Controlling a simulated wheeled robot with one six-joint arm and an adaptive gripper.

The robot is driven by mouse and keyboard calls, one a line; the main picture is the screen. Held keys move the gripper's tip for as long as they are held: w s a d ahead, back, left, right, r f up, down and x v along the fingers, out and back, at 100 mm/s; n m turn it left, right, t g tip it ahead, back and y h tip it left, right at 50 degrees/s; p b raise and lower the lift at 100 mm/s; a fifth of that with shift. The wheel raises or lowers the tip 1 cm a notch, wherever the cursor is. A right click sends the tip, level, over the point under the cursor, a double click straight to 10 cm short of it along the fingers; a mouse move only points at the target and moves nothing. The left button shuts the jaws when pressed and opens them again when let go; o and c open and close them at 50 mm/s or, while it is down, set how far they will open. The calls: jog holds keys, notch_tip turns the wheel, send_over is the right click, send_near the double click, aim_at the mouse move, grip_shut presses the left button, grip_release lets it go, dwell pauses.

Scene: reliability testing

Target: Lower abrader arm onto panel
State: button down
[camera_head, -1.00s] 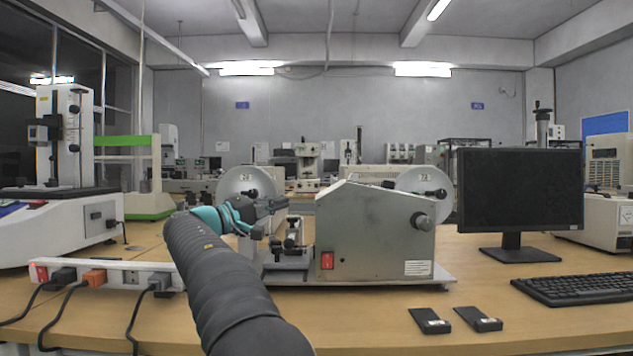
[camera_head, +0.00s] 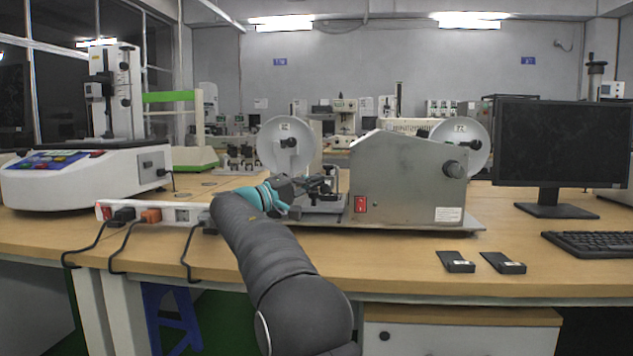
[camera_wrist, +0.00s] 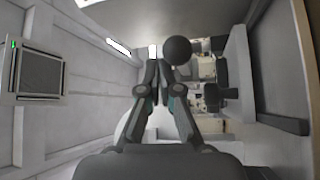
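The abrader (camera_head: 405,185) is a grey metal housing with a red switch and white discs on the bench. Its small metal arm and panel area (camera_head: 325,195) at the left side are partly hidden by my gripper (camera_head: 318,186). My gripper reaches in from the left at that height. In the wrist view my gripper (camera_wrist: 158,72) has its fingertips close together, with no object clearly seen between them. A black round knob (camera_wrist: 178,50) shows just right of the fingertips. I cannot tell whether they touch it, or whether the abrader arm is raised or lowered.
A power strip (camera_head: 160,212) with cables lies left of my arm. A white tester (camera_head: 85,180) stands at left. The bench front (camera_head: 400,275) is clear.

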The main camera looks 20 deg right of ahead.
jog(key=shift+f, duration=0.35)
